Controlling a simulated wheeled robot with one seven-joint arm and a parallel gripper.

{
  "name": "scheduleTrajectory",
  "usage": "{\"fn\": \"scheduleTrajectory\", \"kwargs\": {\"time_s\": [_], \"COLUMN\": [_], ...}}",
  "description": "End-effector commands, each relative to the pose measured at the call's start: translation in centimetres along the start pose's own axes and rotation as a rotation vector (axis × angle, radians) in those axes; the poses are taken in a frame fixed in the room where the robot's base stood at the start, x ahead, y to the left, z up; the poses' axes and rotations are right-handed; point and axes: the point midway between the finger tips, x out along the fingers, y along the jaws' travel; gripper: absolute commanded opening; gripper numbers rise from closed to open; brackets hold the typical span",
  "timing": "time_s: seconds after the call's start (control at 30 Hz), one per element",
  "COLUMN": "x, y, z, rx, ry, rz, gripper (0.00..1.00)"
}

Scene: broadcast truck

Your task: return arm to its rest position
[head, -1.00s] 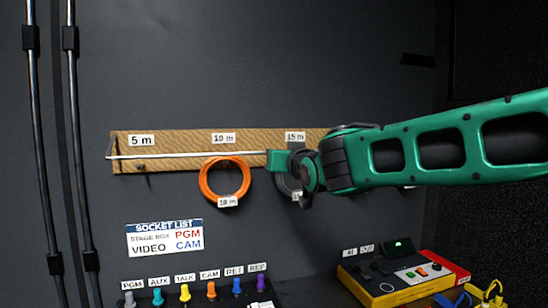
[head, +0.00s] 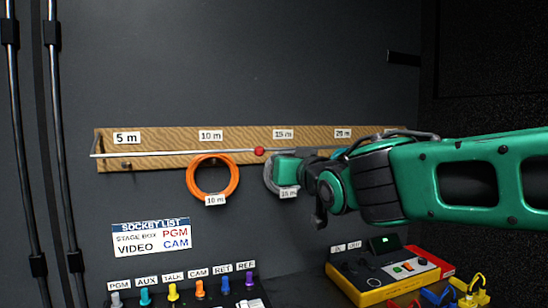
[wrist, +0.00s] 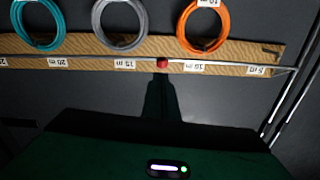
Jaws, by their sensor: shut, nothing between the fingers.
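My arm reaches in from the right in the head view. My gripper (head: 287,168) is in front of the wooden hook board (head: 165,143), over part of the grey coil (head: 270,176). In the wrist view, which shows the board upside down, my gripper (wrist: 160,95) is a narrow dark shape, shut and empty. Its tip points toward a red ball (wrist: 163,63) on the thin rail; whether they touch I cannot tell. The ball (head: 259,151) shows just left of the gripper in the head view.
An orange coil (head: 213,195) hangs under the 10 m label. A teal coil (wrist: 38,42) shows in the wrist view. Below are a row of coloured plugs (head: 172,292) and a yellow device (head: 372,296). Black cables (head: 65,200) run down the left wall.

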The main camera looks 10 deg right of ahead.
Motion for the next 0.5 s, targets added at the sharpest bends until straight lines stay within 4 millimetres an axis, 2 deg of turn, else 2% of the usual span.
{"fn": "scheduleTrajectory", "kwargs": {"time_s": [0.17, 0.5], "x": [-0.92, -0.99], "y": [0.05, 0.14], "z": [0.42, 0.47], "rx": [0.0, 0.0], "ry": [0.001, 0.0], "rz": [0.0, 0.002], "gripper": [0.0, 0.0]}}
